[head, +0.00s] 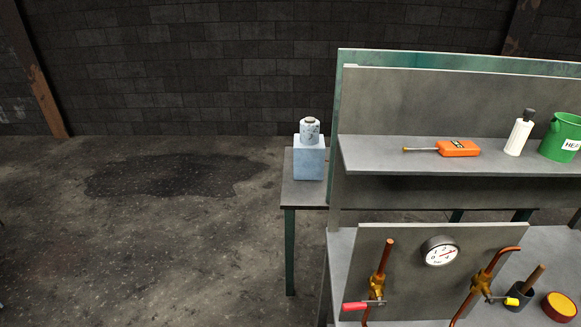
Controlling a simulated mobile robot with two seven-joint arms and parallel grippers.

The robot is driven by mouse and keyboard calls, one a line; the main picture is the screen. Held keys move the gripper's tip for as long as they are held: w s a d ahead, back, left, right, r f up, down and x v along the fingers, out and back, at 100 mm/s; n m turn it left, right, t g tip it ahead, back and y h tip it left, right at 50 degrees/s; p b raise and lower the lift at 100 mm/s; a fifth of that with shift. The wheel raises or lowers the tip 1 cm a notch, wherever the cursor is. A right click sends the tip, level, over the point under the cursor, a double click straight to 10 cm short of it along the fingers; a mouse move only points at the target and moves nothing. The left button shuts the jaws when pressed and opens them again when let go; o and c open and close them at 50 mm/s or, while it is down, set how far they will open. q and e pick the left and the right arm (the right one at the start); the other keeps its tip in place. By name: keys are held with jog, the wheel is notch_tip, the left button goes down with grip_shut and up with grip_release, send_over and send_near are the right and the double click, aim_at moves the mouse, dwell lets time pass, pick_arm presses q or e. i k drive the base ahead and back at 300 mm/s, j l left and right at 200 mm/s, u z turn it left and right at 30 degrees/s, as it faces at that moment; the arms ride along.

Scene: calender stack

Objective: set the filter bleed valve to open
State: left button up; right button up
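A grey upright panel (430,274) on the bench carries two brass valves on copper pipes. The left valve (377,283) has a red lever (355,306) pointing left, across its near-vertical pipe. The right valve (481,283) has a lever with a yellow grip (511,301) pointing right, across its slanting pipe. No readable label shows which valve is the filter bleed valve. A round pressure gauge (440,251) marked in bar sits between the pipes. Neither of my grippers is in view.
The shelf (400,153) above holds an orange meter with a probe (458,148), a white bottle (518,137) and a green bucket (562,138). Floor at left is clear.

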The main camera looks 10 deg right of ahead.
aim_at(507, 300)
jog(key=z, duration=1.85)
